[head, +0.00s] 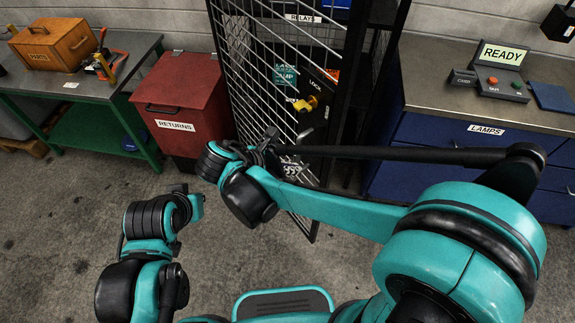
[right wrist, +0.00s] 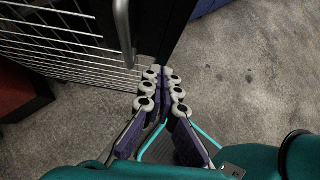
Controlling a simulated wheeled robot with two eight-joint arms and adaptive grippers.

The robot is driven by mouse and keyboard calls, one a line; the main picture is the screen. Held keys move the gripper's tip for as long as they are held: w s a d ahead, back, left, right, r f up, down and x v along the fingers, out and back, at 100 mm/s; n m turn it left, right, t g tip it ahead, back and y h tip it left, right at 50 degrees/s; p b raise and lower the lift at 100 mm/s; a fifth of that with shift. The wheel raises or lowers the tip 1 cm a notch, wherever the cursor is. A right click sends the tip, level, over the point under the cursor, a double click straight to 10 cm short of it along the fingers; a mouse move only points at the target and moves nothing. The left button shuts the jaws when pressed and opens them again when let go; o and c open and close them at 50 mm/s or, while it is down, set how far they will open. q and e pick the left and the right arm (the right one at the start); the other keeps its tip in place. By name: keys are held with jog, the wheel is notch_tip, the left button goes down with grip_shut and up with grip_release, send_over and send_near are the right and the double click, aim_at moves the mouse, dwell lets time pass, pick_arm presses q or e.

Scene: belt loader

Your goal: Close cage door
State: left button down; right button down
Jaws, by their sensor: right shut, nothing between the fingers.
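The cage door (head: 262,75) is a white mesh panel in a black frame, standing open and angled out toward me in the head view. A lock plate with a yellow key or latch (head: 305,103) is on its edge side. In the right wrist view the door's mesh (right wrist: 70,38) fills the upper left, with a grey bar handle (right wrist: 123,35) on its dark frame. My right gripper (head: 274,147) is in front of the door's lower part. Its fingers (right wrist: 162,88) are shut and empty, just below the handle. My left gripper (head: 190,200) is low at left, its fingers unclear.
A red RETURNS bin (head: 185,90) stands left of the door. A green-legged bench (head: 100,85) with a wooden box (head: 52,44) is further left. A blue LAMPS cabinet (head: 480,125) stands to the right. Floor in front is clear.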

jog(key=w+d+f, duration=0.1)
jog(key=d, duration=0.1)
jog(key=w+d+f+b, duration=0.1)
jog(key=d, duration=0.1)
jog(key=w+d+f+b, duration=0.1)
jog(key=d+f, duration=0.1)
jog(key=shift+w+d, duration=0.1)
jog(key=shift+w, duration=0.3)
jog(key=shift+w+d, duration=0.2)
jog(key=shift+d, duration=0.05)
